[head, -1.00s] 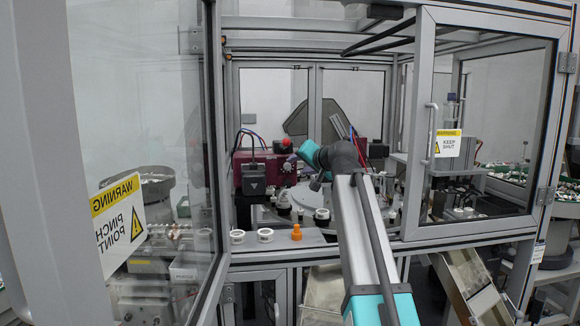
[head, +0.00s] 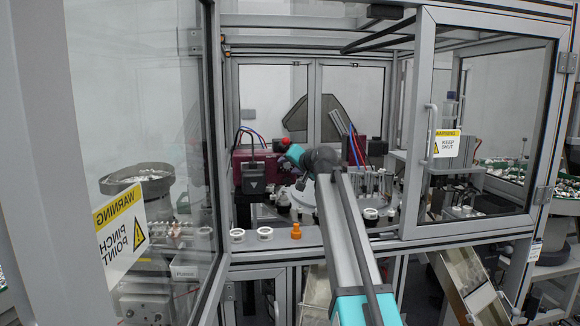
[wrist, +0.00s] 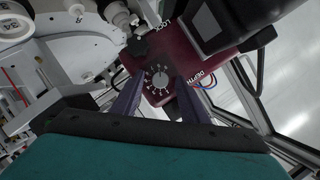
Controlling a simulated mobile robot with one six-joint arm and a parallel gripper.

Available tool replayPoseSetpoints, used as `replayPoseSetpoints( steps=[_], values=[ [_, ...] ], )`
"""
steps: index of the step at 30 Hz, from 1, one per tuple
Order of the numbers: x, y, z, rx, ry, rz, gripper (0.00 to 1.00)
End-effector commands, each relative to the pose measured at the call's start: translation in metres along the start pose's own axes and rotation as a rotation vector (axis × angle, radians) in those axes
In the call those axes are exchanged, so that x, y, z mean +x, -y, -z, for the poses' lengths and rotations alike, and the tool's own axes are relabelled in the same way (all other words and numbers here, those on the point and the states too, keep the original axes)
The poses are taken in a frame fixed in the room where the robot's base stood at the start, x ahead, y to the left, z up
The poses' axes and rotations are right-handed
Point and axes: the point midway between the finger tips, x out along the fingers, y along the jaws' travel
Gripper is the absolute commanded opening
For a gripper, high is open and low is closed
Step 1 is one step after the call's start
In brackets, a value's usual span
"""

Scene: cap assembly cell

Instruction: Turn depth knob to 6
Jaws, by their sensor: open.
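The depth knob (wrist: 160,80) is a small round grey knob with a ring of white marks, on a maroon panel (wrist: 185,62) beside the printed word DEPTH. Its setting is too small to read. My gripper (wrist: 156,92) is open, with one purple finger on each side of the knob in the wrist view. I cannot tell whether the fingers touch it or how far off they are. In the head view the maroon unit (head: 240,172) stands at the back left of the cell, and my arm's end reaches to its right side, hiding the knob.
A black lock knob (wrist: 137,47) sits close to the depth knob. A dark box (wrist: 222,22) overhangs the panel. The round table (wrist: 72,68) with white fittings is at the left. White rings (head: 265,233) and an orange part (head: 296,231) stand on the front ledge.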

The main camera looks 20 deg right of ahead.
Motion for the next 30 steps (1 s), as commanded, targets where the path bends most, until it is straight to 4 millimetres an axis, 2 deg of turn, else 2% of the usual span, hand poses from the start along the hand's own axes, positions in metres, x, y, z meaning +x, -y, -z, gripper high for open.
replayPoseSetpoints(
  steps=[2,9,20,30],
  values=[
    [-0.0001,0.0002,-0.0002,0.0,0.0,0.0,0.38],
    [-0.0001,0.0005,-0.0004,0.0,0.001,0.0,0.0],
    [0.0001,0.0015,-0.0007,-0.034,0.001,-0.013,0.0],
    [0.0011,0.0039,-0.0021,-0.204,0.003,-0.083,0.0]
  ],
)
